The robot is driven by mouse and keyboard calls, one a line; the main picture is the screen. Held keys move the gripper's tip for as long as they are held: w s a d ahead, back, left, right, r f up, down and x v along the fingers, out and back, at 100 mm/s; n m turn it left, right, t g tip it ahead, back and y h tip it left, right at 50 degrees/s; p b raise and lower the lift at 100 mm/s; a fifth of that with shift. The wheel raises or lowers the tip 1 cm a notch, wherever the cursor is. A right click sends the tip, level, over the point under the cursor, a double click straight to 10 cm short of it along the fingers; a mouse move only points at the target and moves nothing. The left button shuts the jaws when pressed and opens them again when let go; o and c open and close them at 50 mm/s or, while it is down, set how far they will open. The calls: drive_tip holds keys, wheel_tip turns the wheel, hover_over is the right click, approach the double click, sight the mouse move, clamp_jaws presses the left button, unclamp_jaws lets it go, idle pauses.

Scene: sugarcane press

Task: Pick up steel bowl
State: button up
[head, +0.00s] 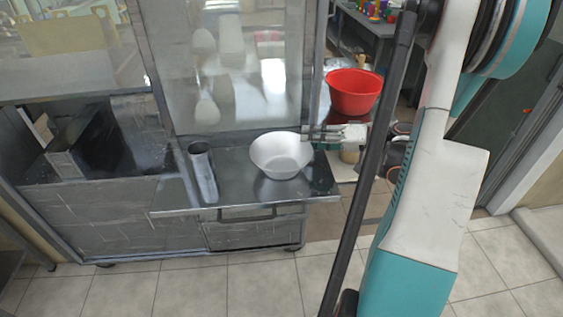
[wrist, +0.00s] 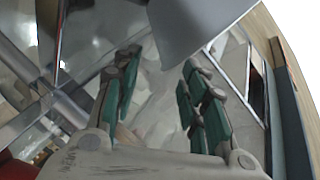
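The steel bowl (head: 281,158), pale grey and flared, stands upright on the metal shelf (head: 240,190) of the press cabinet. My gripper (head: 308,133) is just right of the bowl at about rim height, its fingers pointing left. In the wrist view my gripper (wrist: 160,64) has its green-padded fingers spread, with nothing held between them. Part of the smooth grey bowl (wrist: 192,28) shows at the top of the wrist view, beyond the fingertips. I cannot tell whether a fingertip touches the rim.
A metal cylinder (head: 202,172) stands left of the bowl on the shelf. A glass panel (head: 235,70) rises behind it. A red bowl (head: 353,92) is behind and right of my gripper. A drawer handle (head: 248,214) is below the shelf. The tiled floor (head: 200,290) in front is clear.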

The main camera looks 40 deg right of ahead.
drive_tip(key=b+x, duration=0.1)
drive_tip(key=x, duration=0.3)
drive_tip(key=shift+w, duration=0.1)
clamp_jaws()
